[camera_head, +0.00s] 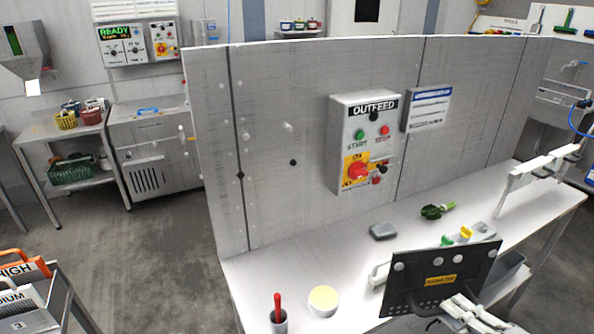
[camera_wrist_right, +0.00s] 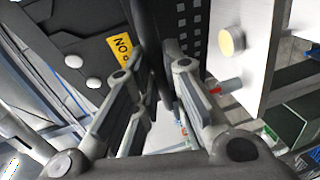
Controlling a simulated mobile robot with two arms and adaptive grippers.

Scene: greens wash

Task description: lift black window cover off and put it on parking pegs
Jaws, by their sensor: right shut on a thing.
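The black window cover (camera_head: 418,282) is a dark plate with a yellow label, pale round knobs and rows of small holes. It is tilted, above the right part of the white counter. It also shows in the wrist view (camera_wrist_right: 60,30). My right gripper (camera_head: 462,306) is shut on it at its lower edge; in the wrist view the fingers (camera_wrist_right: 156,62) close around a dark bar of it. Two pale pegs (camera_head: 288,127) stick out of the grey wall panel, empty, apart from the cover. My left gripper is not in view.
An OUTFEED control box (camera_head: 344,140) juts from the panel. On the counter (camera_head: 350,265) are a grey block (camera_head: 383,231), a green leafy item (camera_head: 433,211), a pale yellow round thing (camera_head: 323,300) and a cup with a red-handled tool (camera_head: 278,318). The counter's left middle is clear.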

